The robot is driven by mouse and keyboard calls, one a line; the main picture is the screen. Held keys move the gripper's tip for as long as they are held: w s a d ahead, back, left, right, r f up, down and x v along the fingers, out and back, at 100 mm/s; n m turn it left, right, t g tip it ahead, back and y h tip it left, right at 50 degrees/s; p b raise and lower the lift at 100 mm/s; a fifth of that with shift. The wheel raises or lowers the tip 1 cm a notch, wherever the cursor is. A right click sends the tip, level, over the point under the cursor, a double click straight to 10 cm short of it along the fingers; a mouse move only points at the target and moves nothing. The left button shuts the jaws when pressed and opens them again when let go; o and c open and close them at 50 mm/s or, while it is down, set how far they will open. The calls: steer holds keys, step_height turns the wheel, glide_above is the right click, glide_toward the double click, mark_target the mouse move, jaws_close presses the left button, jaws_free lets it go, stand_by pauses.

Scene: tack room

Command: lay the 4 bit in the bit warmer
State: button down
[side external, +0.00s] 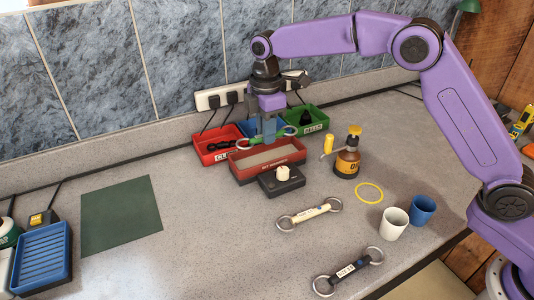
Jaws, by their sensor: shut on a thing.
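The bit warmer (237,173) is a red open-topped tray with a pale inside, near the back of the bench. Two more bits lie on the bench: a cream-barred bit (309,213) and a dark-barred bit (347,269). Their numbers are too small to read.
A dark control box (287,187) with a white knob stands before the warmer. Red (210,158) and green (321,122) bins flank it behind.

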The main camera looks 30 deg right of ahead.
mark_target(266, 160)
steer(key=shift+f, duration=2.85)
steer(key=shift+f, duration=0.2)
steer(key=c, duration=1.3)
jaws_free()
steer(key=shift+r, duration=0.15)
step_height(266, 160, up, 12)
steer(key=shift+f, duration=0.1)
steer(key=shift+s+r, duration=0.15)
steer(key=shift+r, duration=0.05)
